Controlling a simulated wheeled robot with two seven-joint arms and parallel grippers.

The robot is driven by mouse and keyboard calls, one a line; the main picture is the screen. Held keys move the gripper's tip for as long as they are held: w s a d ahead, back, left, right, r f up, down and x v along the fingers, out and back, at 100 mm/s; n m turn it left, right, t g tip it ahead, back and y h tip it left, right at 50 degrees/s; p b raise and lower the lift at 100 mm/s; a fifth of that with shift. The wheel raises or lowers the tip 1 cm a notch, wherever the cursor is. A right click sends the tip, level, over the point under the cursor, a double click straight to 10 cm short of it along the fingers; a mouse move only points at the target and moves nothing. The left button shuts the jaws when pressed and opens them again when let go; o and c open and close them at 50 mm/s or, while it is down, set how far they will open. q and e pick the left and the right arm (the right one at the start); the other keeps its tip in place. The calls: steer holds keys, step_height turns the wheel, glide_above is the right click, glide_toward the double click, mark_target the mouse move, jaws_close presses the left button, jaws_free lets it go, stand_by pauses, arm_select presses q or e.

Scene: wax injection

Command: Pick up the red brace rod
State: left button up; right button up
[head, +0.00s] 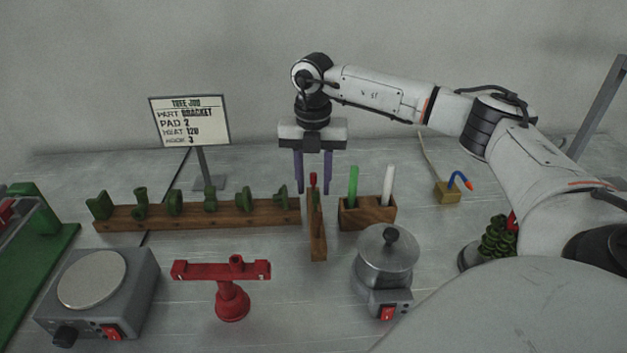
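A thin red rod (313,184), which looks like the brace rod, stands upright at the back of a narrow wooden holder (319,246) in the middle of the table. Only its upper part shows clearly. My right gripper (313,188) points straight down over it from the back. Its two purple fingers are apart, one on each side of the rod in the picture, with visible gaps. I cannot tell whether the fingers are level with the rod in depth. My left gripper is not in the head view.
A wooden rack (240,217) with several green wax parts lies left. A wooden box (352,217) with green and white sticks stands close right. In front are a red stand (232,302), a metal pot (386,262) and a hot plate (130,295). A sign (190,121) stands behind.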

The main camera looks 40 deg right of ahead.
jaws_close()
